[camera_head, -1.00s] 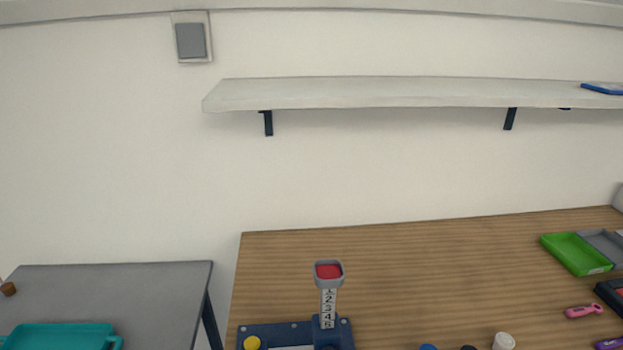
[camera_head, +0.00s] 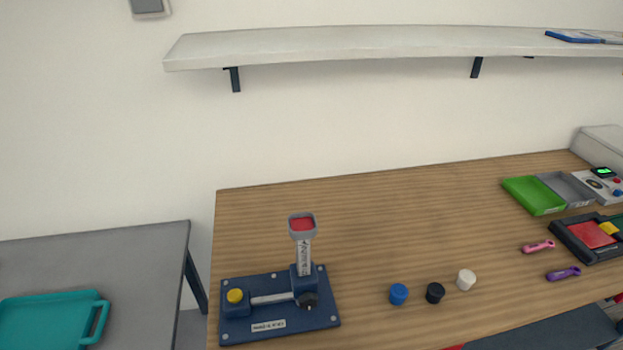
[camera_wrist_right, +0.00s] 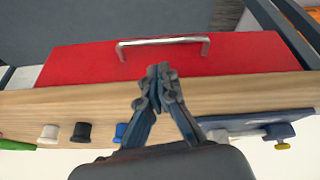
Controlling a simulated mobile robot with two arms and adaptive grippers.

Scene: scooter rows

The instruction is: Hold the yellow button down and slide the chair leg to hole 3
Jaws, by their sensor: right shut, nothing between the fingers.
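The yellow button (camera_head: 235,296) sits on a block at the left of a dark blue base plate (camera_head: 277,328) on the wooden table. The chair leg (camera_head: 303,254) stands upright at the plate's right, a grey piece with a numbered strip and a red-topped end. Its numbers are too small to read now. A dark knob (camera_head: 308,300) is at its foot. In the right wrist view, my right gripper (camera_wrist_right: 160,72) is shut and empty by the table's front edge, apart from the plate (camera_wrist_right: 240,121) and the yellow button (camera_wrist_right: 283,146). My left gripper is not in view.
Blue (camera_head: 398,294), black (camera_head: 435,292) and white (camera_head: 467,279) caps stand right of the plate. Green (camera_head: 533,195) and grey trays and pink and purple tools lie farther right. A shelf (camera_head: 350,45) hangs above. A red drawer front (camera_wrist_right: 200,58) is below the table edge.

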